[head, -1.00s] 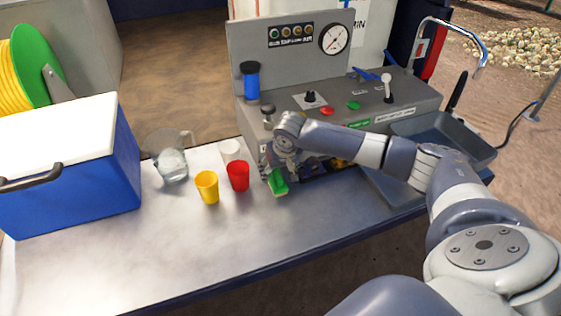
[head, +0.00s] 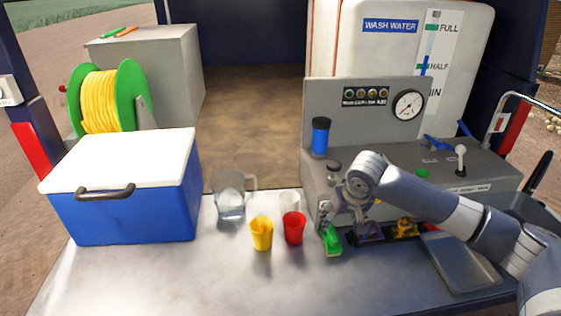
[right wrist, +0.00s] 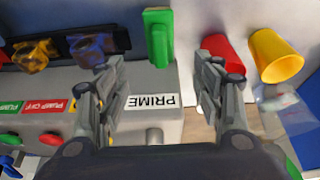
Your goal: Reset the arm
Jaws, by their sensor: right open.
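My right arm comes in from the right in the head view and reaches over the front of the grey control panel (head: 410,165). My right gripper (head: 345,215) is partly hidden under its wrist there. In the right wrist view the right gripper (right wrist: 160,85) is open, with its two fingers apart and nothing held between them. A green handle (right wrist: 158,38) and a PRIME label (right wrist: 153,100) show in the gap between the fingers. The green handle also shows in the head view (head: 331,241), just below the gripper. My left gripper is not in view.
A yellow cup (head: 261,234), a red cup (head: 294,228), a white cup (head: 289,202) and a clear pitcher (head: 230,196) stand left of the gripper. A blue cooler (head: 125,205) is at the left. A grey tray (head: 462,262) lies at the right.

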